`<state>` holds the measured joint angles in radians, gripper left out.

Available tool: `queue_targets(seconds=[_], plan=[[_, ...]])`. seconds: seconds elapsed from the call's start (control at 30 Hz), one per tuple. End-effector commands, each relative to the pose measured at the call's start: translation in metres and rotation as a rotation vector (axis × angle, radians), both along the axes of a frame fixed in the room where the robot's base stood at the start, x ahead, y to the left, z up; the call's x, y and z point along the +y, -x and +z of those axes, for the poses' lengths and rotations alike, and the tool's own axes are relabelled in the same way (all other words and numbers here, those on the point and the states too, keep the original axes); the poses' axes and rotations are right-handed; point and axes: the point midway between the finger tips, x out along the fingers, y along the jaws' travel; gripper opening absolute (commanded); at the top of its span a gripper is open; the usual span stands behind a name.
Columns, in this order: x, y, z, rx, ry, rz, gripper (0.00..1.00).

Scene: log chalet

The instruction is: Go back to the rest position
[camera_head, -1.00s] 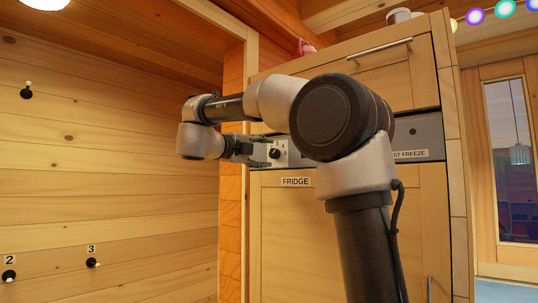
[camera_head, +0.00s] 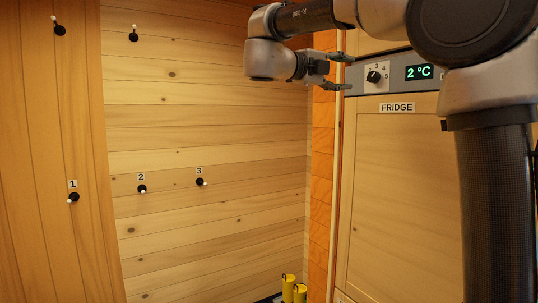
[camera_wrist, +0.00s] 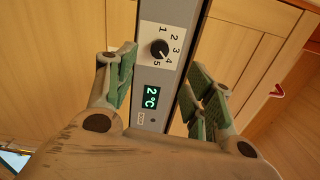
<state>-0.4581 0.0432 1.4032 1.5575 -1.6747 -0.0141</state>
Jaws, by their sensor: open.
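My gripper (camera_head: 340,72) is open and empty, held in front of the fridge's control panel and pointing toward it. In the wrist view its two green-padded fingers (camera_wrist: 160,88) stand apart on either side of the panel, touching nothing that I can make out. The black temperature knob (camera_head: 374,77) sits on a white dial plate marked with numbers. The knob also shows in the wrist view (camera_wrist: 159,49), between and beyond the fingers. The green display (camera_head: 419,72) reads 2 °C. My arm covers part of the panel to its right.
The fridge door (camera_head: 400,190), labelled FRIDGE, is shut below the panel. Numbered black wall switches (camera_head: 142,189) with white levers are on the log wall at left. Yellow cylinders (camera_head: 288,287) stand low by the corner. The space before the left wall looks clear.

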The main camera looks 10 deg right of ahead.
Motion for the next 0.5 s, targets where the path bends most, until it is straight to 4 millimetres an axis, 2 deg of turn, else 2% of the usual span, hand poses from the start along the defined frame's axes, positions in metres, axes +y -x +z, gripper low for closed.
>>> queue_targets(seconds=[0.07,0.13,0.23,0.3,0.37,0.43,0.5], plan=[[0.003,-0.009,0.001,-0.002,0.005,0.039,0.53],[0.011,-0.027,0.009,-0.014,0.033,0.124,0.53],[0.035,-0.072,0.022,-0.017,0.154,0.336,0.53],[0.067,-0.106,0.020,0.019,0.284,0.532,0.53],[0.099,-0.126,0.015,0.064,0.401,0.712,0.53],[0.135,-0.136,0.001,0.139,0.535,0.915,0.53],[0.164,-0.134,-0.025,0.241,0.660,1.110,0.53]])
